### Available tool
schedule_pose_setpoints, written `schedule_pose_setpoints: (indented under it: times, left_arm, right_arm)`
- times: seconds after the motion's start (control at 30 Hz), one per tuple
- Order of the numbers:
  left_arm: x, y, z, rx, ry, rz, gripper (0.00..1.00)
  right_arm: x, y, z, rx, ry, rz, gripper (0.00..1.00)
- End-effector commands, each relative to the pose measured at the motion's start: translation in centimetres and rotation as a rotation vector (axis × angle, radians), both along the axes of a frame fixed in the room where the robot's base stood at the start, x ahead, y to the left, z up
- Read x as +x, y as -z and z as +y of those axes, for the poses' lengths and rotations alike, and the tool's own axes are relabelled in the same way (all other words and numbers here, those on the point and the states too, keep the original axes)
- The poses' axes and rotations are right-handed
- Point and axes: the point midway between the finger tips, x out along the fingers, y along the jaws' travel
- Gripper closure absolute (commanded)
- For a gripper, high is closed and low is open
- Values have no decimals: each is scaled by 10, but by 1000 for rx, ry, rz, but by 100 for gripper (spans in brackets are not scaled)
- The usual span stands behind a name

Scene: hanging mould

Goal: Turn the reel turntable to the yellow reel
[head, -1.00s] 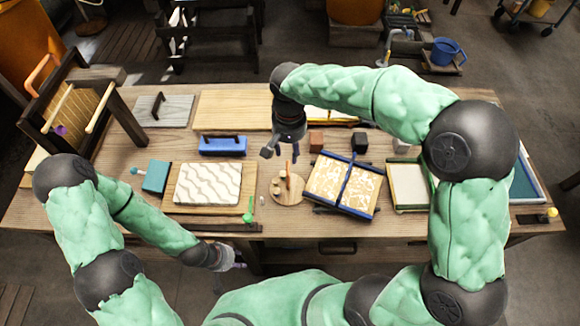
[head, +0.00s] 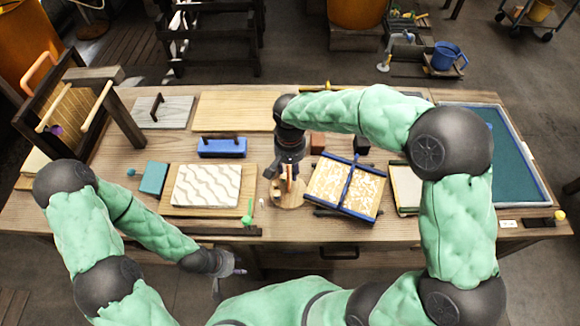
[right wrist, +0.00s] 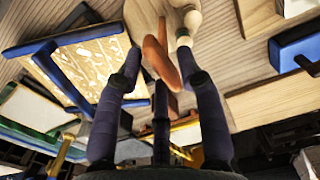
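The round wooden turntable (head: 289,205) lies near the table's front, partly hidden by my right gripper. It also shows at the top of the right wrist view (right wrist: 146,12). An orange-brown upright piece (right wrist: 160,62) stands on it, with a cream spool-shaped piece (right wrist: 187,18) beside it. I cannot make out a yellow reel. My right gripper (head: 284,178) is low over the turntable; its parted fingers (right wrist: 158,62) straddle the orange-brown piece, the right finger close to it. Contact is unclear. My left gripper (head: 230,268) hangs empty before the table's front edge, fingers apart.
Right of the turntable lies a blue-framed patterned mould (head: 327,183). Left of it are a wavy-patterned white block (head: 207,184) and a green-handled tool (head: 247,215). A blue block (head: 222,147) lies behind. A wooden rack (head: 115,105) stands at the far left.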

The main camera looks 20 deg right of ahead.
Motion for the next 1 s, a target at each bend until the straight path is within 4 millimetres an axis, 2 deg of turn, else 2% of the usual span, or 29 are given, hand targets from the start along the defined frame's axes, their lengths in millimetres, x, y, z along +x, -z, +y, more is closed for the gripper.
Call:
schedule_pose_setpoints:
  times: [0.03,0.1,0.57,1.0]
  left_arm:
    - [0,0,0,0,0,0,60]
    - [0,0,0,0,0,0,60]
    - [0,-6,0,0,0,0,60]
    - [0,-34,0,0,0,0,60]
  right_arm:
    - [0,0,0,0,0,0,84]
    - [0,0,0,0,0,0,100]
    - [0,-1,0,-1,-61,2,100]
    - [1,-2,0,0,-402,5,100]
